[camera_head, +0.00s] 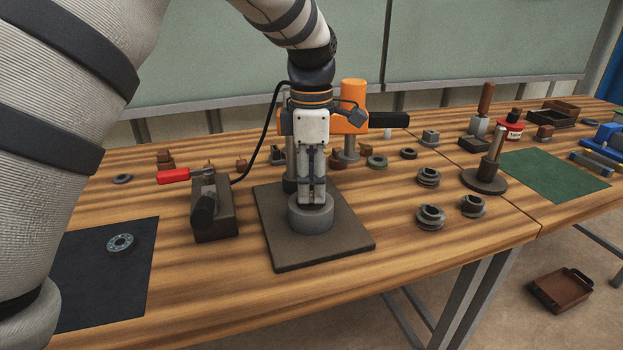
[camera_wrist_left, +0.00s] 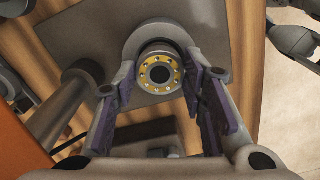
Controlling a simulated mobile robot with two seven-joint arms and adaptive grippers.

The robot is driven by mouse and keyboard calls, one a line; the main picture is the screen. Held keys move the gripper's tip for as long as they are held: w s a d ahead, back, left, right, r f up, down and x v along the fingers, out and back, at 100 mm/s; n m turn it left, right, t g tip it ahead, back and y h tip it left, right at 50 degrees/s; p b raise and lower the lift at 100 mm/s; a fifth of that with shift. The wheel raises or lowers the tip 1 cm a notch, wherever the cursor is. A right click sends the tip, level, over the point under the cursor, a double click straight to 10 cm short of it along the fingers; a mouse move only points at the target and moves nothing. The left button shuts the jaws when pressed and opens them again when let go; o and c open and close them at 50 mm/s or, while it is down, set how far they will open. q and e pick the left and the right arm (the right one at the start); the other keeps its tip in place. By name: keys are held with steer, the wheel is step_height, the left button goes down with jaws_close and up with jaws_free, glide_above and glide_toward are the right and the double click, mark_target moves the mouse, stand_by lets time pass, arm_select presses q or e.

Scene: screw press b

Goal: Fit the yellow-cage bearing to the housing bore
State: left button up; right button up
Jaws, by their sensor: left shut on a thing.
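The housing (camera_head: 311,222) is a grey round block on the dark square plate of the press (camera_head: 280,252). My left gripper (camera_head: 313,201) points straight down at its top, with its fingertips at the bore. In the left wrist view the yellow-cage bearing (camera_wrist_left: 160,73) lies between the two fingers (camera_wrist_left: 163,92), face towards the camera. The left gripper is shut on it. The grey housing (camera_wrist_left: 150,35) shows behind the bearing. The fingers hide the bearing in the head view, and I cannot tell how deep it sits.
The orange press head (camera_head: 353,105) and column stand just behind the gripper. A red-handled clamp block (camera_head: 212,215) is left of the plate. Another bearing (camera_head: 121,243) lies on the dark mat (camera_head: 100,285). Grooved grey parts (camera_head: 430,217) stand to the right. The front right plate corner is clear.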

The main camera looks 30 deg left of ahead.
arm_select(q)
steer(key=shift+f, duration=0.1)
steer(key=shift+f, duration=0.85)
steer(key=shift+f, duration=0.15)
stand_by(0.4)
steer(key=o, duration=1.3)
steer(key=shift+r, duration=1.6)
steer(key=shift+r, duration=0.1)
